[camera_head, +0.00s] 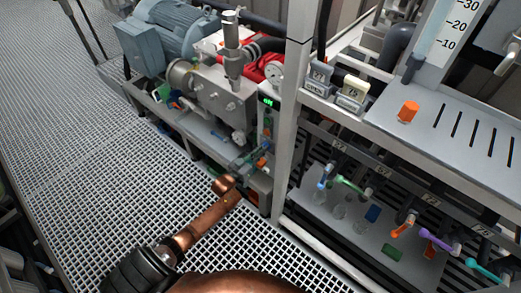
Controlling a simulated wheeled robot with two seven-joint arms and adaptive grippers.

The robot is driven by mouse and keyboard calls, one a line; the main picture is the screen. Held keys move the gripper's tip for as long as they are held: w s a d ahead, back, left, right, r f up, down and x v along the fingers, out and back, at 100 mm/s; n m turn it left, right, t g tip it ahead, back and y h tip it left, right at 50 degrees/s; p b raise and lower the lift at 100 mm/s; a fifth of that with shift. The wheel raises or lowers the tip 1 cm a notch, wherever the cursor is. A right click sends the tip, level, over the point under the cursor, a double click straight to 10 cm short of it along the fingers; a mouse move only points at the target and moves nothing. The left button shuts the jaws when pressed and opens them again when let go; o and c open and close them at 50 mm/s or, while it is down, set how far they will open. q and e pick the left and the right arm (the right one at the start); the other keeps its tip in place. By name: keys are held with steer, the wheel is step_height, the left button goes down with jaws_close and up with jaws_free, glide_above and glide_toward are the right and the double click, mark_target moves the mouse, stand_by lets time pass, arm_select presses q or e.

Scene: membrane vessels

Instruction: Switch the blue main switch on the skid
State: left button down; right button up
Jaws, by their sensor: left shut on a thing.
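The control panel (265,118) is a narrow upright box on the skid, with a small lit green display (268,101) near its top. Several small coloured controls sit below the display. The blue main switch (265,146) shows as a small blue spot low on the panel, mostly hidden by my gripper. My left gripper (251,161) reaches up from the bottom of the view along my copper-coloured arm. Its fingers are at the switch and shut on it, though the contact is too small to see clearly. My right gripper is out of view.
A blue motor (171,28) and a red-and-steel pump (222,92) stand behind the panel. A grey frame post (291,105) rises close to its right. Coloured valve handles (403,226) hang under the shelf (450,125) at right. Open floor grating (75,150) lies at left.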

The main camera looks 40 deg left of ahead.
arm_select(q)
steer(key=shift+a+r+n+p, duration=0.15)
steer(key=shift+n+p, duration=0.25)
steer(key=shift+n, duration=1.8)
steer(key=shift+w, duration=0.1)
steer(key=c, duration=1.4)
jaws_free()
steer(key=shift+s+f, duration=0.2)
steer(key=shift+s, duration=0.35)
steer(key=s, duration=1.1)
steer(key=shift+a, duration=0.45)
